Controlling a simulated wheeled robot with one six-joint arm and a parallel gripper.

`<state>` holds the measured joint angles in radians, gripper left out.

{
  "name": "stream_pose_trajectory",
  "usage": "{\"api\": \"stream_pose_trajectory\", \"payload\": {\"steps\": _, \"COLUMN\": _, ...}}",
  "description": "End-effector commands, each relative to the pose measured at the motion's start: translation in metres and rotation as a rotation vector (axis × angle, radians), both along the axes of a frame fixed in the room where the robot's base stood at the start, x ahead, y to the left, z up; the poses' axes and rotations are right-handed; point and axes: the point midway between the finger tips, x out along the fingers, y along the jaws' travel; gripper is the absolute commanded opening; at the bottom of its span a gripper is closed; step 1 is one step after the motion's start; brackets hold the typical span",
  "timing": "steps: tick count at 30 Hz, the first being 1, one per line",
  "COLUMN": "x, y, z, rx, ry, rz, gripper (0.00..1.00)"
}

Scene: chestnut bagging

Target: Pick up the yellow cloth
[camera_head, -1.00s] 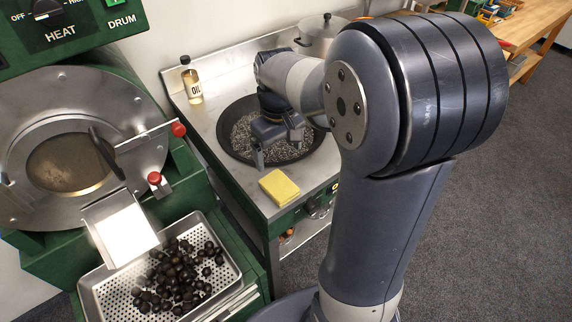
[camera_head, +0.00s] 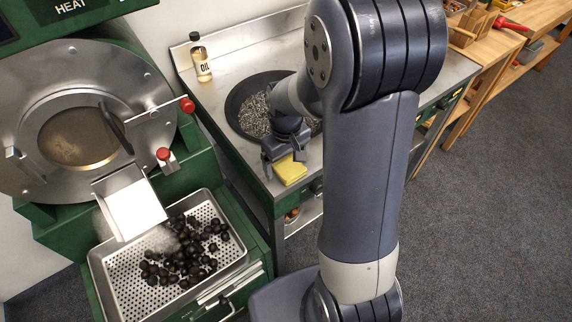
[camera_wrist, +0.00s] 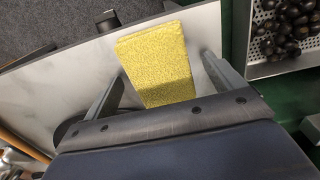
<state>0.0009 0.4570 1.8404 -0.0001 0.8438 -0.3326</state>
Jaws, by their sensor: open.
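The yellow cloth (camera_head: 290,170) is a folded rectangular pad lying flat on the metal counter (camera_head: 268,177) near its front edge. My gripper (camera_head: 283,174) is open directly above it, with a finger on either side of the cloth in the picture. In the wrist view the cloth (camera_wrist: 157,62) lies between the two spread fingers of my gripper (camera_wrist: 163,75), with space between it and each finger. I cannot tell the exact height of the fingertips above the counter. Part of the cloth is hidden behind my gripper in the head view.
A round black pan (camera_head: 244,120) of grey granules stands behind my gripper, and an oil bottle (camera_head: 201,58) stands at the back left. The green roaster (camera_head: 182,187) and a perforated tray (camera_head: 106,263) of dark chestnuts are to the left. Wooden benches (camera_head: 478,78) stand at right.

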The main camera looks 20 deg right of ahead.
Motion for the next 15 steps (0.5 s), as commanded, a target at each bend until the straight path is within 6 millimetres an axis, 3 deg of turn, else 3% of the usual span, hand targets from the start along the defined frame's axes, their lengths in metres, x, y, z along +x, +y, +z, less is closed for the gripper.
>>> {"api": "stream_pose_trajectory", "payload": {"steps": 4, "x": 0.0, "y": 0.0, "z": 0.0002, "rx": 0.0, "ry": 0.0, "rz": 0.0, "gripper": 0.88}}
{"api": "stream_pose_trajectory", "payload": {"steps": 15, "x": 0.0001, "y": 0.0, "z": 0.0005, "rx": 0.0, "ry": 0.0, "rz": 0.0, "gripper": 0.58}}
